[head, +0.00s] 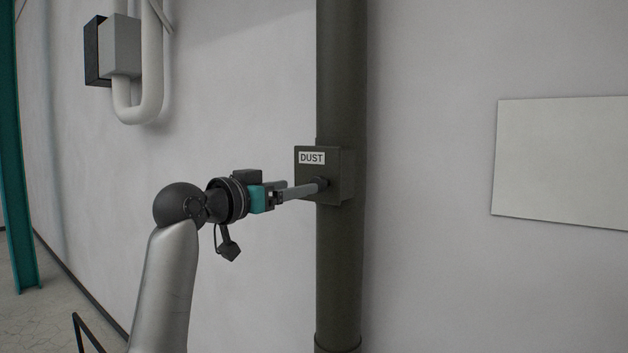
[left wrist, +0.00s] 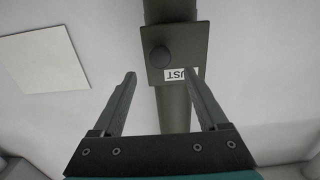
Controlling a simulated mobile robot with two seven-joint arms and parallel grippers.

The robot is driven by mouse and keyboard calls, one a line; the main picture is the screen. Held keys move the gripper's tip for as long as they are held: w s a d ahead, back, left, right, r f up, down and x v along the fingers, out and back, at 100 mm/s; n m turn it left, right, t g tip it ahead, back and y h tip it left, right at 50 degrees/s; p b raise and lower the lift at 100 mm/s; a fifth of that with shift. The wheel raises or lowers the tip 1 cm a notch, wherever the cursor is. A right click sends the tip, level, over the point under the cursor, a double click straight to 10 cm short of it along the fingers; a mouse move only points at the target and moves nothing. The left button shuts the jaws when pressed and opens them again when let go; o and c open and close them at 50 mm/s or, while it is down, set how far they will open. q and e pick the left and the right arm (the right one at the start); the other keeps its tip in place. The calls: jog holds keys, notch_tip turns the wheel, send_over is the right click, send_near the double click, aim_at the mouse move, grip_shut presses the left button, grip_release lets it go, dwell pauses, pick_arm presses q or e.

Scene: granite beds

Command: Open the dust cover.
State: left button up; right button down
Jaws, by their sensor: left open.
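The dust cover (head: 338,165) is a dark grey-green square plate with a white "DUST" label, on the front of a box on the vertical pipe. It looks closed. It also shows in the left wrist view (left wrist: 190,42), upside down, with a round dark knob (left wrist: 160,57) standing out from it. My left gripper (head: 306,185) is open and empty in front of the cover. In the left wrist view its fingers (left wrist: 159,74) point at the cover, with the knob between and just beyond their tips. I cannot tell whether they touch it. My right gripper is not in view.
The dark vertical pipe (head: 341,80) runs along the pale wall (head: 430,280). A blank pale panel (head: 565,160) is on the wall at right. A grey box (head: 121,46) with a white bent pipe (head: 151,80) is at upper left. A teal post (head: 15,150) stands at far left.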

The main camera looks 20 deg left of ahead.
aim_at(311, 175)
pick_arm(q)
jog(key=p+x, duration=0.1)
jog(key=x, duration=0.6)
jog(key=shift+w, duration=0.2)
jog(key=shift+f, duration=0.1)
jog(key=shift+c, duration=0.3)
grip_shut()
dwell(0.9)
